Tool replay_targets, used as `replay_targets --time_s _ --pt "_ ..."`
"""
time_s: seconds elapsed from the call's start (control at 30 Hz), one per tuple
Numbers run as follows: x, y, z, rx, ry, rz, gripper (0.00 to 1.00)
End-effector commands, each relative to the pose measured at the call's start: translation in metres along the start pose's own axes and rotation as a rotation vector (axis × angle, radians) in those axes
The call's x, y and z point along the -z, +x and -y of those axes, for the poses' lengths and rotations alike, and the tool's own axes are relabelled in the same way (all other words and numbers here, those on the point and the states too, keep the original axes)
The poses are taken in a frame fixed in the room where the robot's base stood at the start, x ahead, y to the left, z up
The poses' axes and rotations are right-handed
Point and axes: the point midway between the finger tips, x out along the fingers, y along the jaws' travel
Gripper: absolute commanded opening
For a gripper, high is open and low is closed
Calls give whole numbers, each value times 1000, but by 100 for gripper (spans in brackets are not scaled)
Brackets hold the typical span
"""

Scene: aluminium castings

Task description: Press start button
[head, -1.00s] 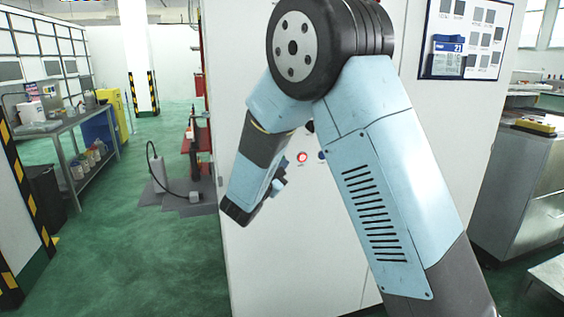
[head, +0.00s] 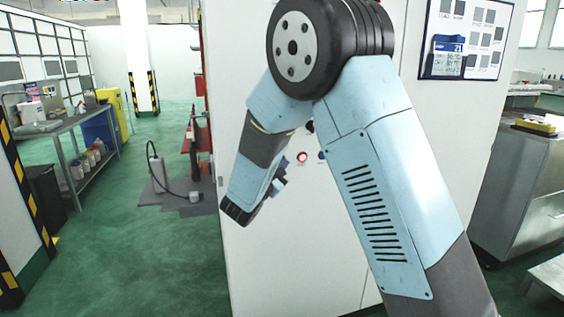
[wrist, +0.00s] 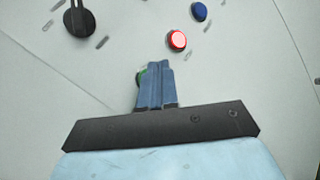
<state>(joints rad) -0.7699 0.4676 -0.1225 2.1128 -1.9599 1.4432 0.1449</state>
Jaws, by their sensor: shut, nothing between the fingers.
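My gripper (wrist: 156,68) is shut and empty, its blue fingers pointing at the white cabinet front (head: 262,260). A green button (wrist: 141,76) shows in the wrist view as a sliver at the left of the fingertips, which hide most of it. I cannot tell whether the fingers touch it. A lit red button (wrist: 177,40) is above and right of the fingertips, and a blue button (wrist: 199,11) is farther up right. In the head view, the red button (head: 302,157) and blue button (head: 321,156) show between my arm links; the green button is hidden there.
A black handle (wrist: 78,19) stands out from the panel at upper left in the wrist view. A notice board (head: 465,40) hangs on the cabinet at upper right. A metal workbench (head: 80,140) stands at left, with open green floor (head: 150,250) before the cabinet.

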Motion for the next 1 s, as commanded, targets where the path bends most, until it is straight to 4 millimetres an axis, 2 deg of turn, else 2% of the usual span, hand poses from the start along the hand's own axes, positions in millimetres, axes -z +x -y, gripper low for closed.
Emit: replay_targets --time_s 1.0 --pt "3 6 -5 0 0 0 0"
